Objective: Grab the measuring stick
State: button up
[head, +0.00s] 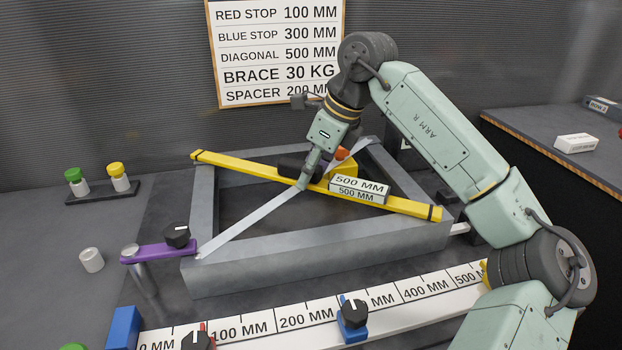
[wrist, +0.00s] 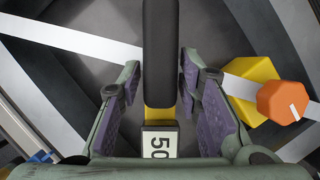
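A yellow stick (head: 240,168), which I take as the measuring stick, lies diagonally across a grey frame (head: 330,247). It carries a white block (head: 360,187) marked 500 MM and a black grip (head: 290,164) near its middle. In the wrist view the black grip (wrist: 159,50) runs between my fingers, with a bit of the yellow stick (wrist: 158,117) below it. My gripper (head: 306,172) is over the stick at the grip. In the wrist view my gripper (wrist: 158,78) is open around the grip, with gaps showing on both sides. Contact is not visible.
A pale strip (head: 240,225) crosses under the stick. An orange knob (wrist: 283,101) on a yellow piece is close to my right finger. A white scale (head: 305,316) with coloured stops lies in front. A purple clamp (head: 160,253) sits at the frame's left corner.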

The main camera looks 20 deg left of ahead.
grip_shut()
jog(key=shift+r, duration=0.2)
dwell(0.5)
